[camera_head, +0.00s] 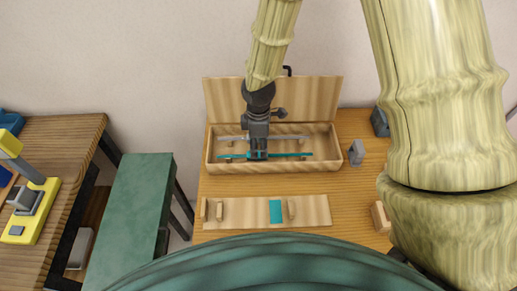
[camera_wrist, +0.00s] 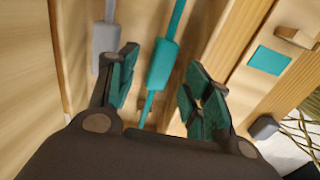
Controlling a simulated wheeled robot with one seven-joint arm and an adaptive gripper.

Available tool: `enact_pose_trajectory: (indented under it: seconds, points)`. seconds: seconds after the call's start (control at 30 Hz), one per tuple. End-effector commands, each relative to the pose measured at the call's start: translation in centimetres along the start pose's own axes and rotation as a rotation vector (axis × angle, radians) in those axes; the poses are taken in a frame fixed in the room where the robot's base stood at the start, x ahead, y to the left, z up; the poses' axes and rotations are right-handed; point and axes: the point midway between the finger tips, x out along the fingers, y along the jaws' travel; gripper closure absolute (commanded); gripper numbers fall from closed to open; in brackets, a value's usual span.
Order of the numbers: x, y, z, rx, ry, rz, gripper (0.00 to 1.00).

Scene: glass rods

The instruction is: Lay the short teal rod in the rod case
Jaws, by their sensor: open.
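The teal rod (camera_head: 295,156) lies lengthwise in the front part of the open wooden rod case (camera_head: 222,170). In the wrist view the teal rod (camera_wrist: 163,64) has a thicker teal block along its middle. My gripper (camera_head: 258,155) reaches down into the case at the rod. In the wrist view my gripper (camera_wrist: 160,66) is open, one finger on each side of the rod, with gaps between. A grey rod (camera_head: 290,136) lies behind the teal one, with a grey block (camera_wrist: 103,38). My gripper hides part of both rods in the head view.
The case lid (camera_head: 320,98) stands up at the back. In front lies a wooden board (camera_head: 248,216) with small wooden rests and a teal patch (camera_head: 275,211); no rod lies on it. A grey object (camera_head: 356,153) stands right of the case. A green bench (camera_head: 130,215) is at left.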

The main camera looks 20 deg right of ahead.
Motion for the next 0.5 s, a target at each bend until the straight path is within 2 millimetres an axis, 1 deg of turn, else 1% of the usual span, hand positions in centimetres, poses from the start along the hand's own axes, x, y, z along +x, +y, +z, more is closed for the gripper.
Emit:
enact_pose_trajectory:
  seconds: [0.03,0.3,0.5]
  points:
    - [-0.9,0.1,0.0,0.001,0.002,0.003,0.50]
    - [-4.9,0.1,0.0,0.001,0.003,0.003,0.50]
    - [-7.3,0.2,0.0,0.001,0.001,0.002,0.50]
